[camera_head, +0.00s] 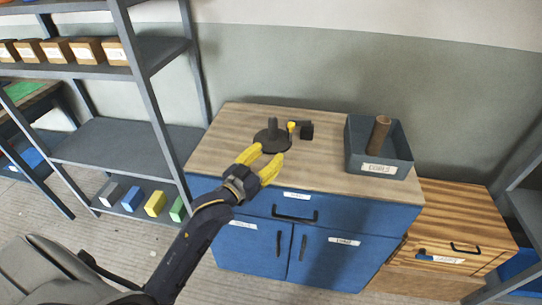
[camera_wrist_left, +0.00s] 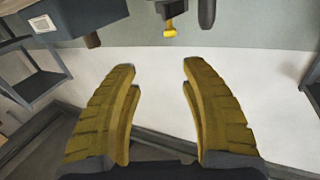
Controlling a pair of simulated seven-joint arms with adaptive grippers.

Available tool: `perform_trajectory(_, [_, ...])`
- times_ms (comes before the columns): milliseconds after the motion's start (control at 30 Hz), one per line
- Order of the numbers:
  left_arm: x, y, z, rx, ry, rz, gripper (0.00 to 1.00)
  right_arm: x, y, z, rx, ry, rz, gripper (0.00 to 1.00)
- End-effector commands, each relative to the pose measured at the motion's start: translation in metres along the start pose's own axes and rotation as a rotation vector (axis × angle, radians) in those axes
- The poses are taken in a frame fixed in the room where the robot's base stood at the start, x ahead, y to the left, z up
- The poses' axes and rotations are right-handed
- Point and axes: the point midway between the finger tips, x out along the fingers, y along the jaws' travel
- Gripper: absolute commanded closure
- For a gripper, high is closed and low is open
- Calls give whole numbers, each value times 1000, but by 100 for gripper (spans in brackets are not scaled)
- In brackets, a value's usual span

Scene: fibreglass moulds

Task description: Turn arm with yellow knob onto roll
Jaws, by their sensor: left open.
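A dark stand with a round base (camera_head: 272,142) and an upright post sits on the wooden cabinet top. Beside it is a black block-like arm (camera_head: 307,130) with a small yellow knob (camera_head: 291,126). The knob also shows at the top of the left wrist view (camera_wrist_left: 170,31), with a dark post (camera_wrist_left: 207,12) to its right. I cannot make out a separate roll on the stand. My left gripper (camera_head: 265,159) has yellow fingers, open and empty, on the near side of the stand, apart from the knob. In the wrist view its fingers (camera_wrist_left: 158,72) point toward the knob.
A dark bin labelled CORES (camera_head: 401,165) with a brown tube (camera_head: 378,134) stands at the cabinet's right. The wooden top (camera_head: 235,125) is otherwise clear. A grey shelf rack (camera_head: 120,140) stands left, a wooden drawer unit (camera_head: 455,220) right.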

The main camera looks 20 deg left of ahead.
Motion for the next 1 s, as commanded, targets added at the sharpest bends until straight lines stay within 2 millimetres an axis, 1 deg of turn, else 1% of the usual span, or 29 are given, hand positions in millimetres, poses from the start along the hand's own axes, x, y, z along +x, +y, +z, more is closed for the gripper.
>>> perform_trajectory(300, [0,10,-5,32,10,-34,55,0,0,0,0,0,0,100])
perform_trajectory(700, [0,11,-6,38,12,-41,55,0,0,0,0,0,0,100])
perform_trajectory(733, [0,11,-6,38,12,-41,54,0,0,0,0,0,0,100])
perform_trajectory(833, [2,11,-10,39,20,-41,65,0,0,0,0,0,0,100])
perform_trajectory(900, [6,11,-18,47,35,-37,73,0,0,0,0,0,0,100])
perform_trajectory(1000, [16,23,-31,76,57,-6,85,0,-1,0,0,0,-1,100])
